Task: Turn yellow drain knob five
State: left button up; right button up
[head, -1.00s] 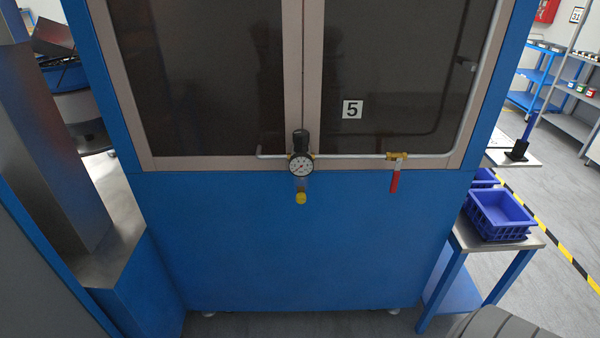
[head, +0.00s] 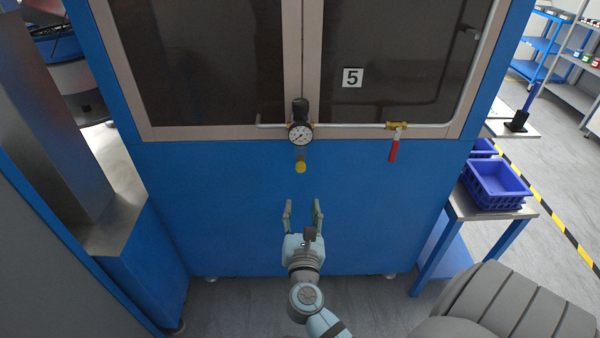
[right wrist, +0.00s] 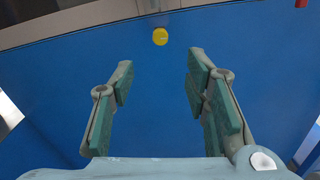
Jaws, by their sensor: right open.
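The yellow drain knob (head: 300,166) hangs under the round pressure gauge (head: 300,134), on the front of the blue machine. A sign with the number 5 (head: 352,78) is on the window above and to the right. My right gripper (head: 303,203) is open and empty, below the knob in the head view. In the right wrist view the knob (right wrist: 160,36) lies beyond the open fingertips, about midway between them, and touches neither. My left gripper is not in view.
A red-handled valve lever (head: 394,150) hangs from the pipe right of the gauge. Blue crates (head: 497,205) stand on a side table at the right. A steel-topped bench (head: 118,215) stands at the left. The blue panel around the knob is bare.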

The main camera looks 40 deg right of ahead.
aim_at(301, 169)
jog(key=b+x, duration=0.1)
jog(key=x, duration=1.3)
jog(key=shift+w+d, duration=0.15)
grip_shut()
